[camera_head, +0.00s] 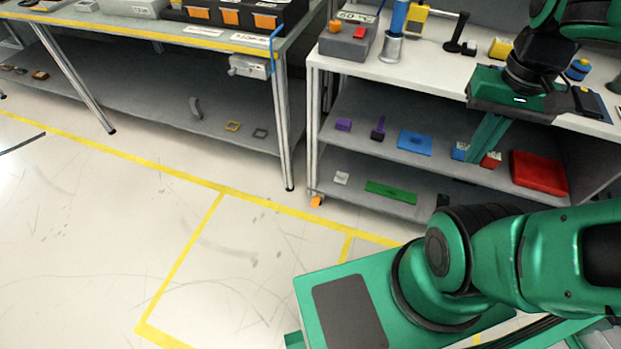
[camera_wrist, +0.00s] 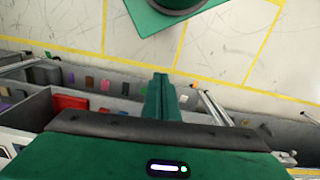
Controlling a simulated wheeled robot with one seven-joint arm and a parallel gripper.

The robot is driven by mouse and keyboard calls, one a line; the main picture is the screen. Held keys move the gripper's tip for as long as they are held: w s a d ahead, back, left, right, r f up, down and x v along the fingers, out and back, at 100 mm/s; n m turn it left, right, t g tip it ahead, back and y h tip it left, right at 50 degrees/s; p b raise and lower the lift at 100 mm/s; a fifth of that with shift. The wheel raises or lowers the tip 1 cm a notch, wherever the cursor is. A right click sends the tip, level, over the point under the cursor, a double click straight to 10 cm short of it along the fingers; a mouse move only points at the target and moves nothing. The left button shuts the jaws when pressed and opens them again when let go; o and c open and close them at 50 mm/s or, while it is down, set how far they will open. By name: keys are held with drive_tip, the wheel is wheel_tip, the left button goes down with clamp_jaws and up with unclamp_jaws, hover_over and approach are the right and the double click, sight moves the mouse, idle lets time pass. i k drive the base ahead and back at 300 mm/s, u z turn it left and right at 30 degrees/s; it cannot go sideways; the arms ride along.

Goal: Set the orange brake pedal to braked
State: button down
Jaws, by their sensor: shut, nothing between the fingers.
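The orange brake pedal (camera_head: 316,201) is a small orange piece at the floor, at the foot of the right workbench's front left leg. It is too small to tell whether it is up or pressed down. My gripper (camera_head: 474,160) is shut and empty, pointing down in front of the workbench's shelves, to the right of the pedal and well above it. In the wrist view my gripper's green fingers (camera_wrist: 161,76) are together with nothing between them.
The right workbench (camera_head: 313,118) has shelves holding a red bin (camera_head: 538,173), a blue plate (camera_head: 415,141) and a green bar (camera_head: 391,192). A left workbench (camera_head: 288,138) stands beside it across a narrow gap. The floor (camera_head: 120,210) in front is clear, with yellow tape lines.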

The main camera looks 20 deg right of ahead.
sight(316, 202)
drive_tip(key=u, duration=0.85)
drive_tip(key=k, duration=1.05)
drive_tip(key=z, duration=0.35)
drive_tip(key=i, duration=1.5)
drive_tip(key=u, duration=0.05)
